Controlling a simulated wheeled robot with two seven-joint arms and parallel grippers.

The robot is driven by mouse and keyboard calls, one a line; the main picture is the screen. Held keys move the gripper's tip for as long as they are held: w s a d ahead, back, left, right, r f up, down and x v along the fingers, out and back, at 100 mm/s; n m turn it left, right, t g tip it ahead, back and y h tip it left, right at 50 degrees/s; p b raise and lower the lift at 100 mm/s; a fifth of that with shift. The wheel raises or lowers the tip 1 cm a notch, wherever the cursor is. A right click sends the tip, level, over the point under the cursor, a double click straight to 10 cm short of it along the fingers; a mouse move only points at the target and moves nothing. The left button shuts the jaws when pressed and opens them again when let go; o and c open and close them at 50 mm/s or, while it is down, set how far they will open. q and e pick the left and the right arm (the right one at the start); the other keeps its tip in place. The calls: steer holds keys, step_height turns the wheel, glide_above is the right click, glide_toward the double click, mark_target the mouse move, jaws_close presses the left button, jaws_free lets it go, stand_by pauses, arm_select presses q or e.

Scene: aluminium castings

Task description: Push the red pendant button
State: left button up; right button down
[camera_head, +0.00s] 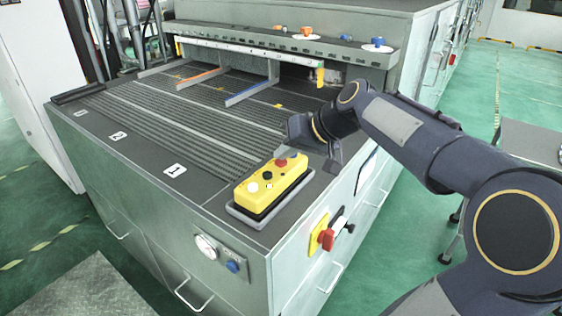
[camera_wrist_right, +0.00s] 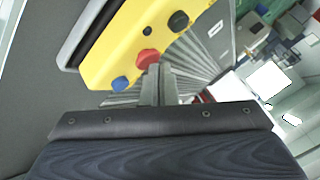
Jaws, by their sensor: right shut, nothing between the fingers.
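The yellow pendant (camera_head: 274,192) lies in a grey holder on the near right corner of the machine top. Its red button (camera_head: 281,162) is near the far end, beyond a black and a white button. My right gripper (camera_head: 297,149) is over that far end, shut and empty. In the right wrist view the shut fingertips (camera_wrist_right: 158,70) appear right beside the red button (camera_wrist_right: 147,57); whether they touch it I cannot tell. A blue button (camera_wrist_right: 121,84) and a dark button (camera_wrist_right: 178,21) flank the red one there. My left gripper is not in view.
A red switch handle on a yellow plate (camera_head: 317,232) sticks out of the machine's side below the pendant. A gauge (camera_head: 206,247) is on the front face. The grooved machine bed (camera_head: 180,125) carries guide bars behind. Green floor is open at the left.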

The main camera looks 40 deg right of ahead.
mark_target(285, 163)
steer(key=shift+f, duration=0.3)
stand_by(0.5)
steer(key=shift+r+p, duration=0.45)
steer(key=shift+r, duration=0.45)
steer(key=shift+r, duration=0.1)
step_height(285, 163, up, 5)
steer(key=p, duration=0.4)
stand_by(0.6)
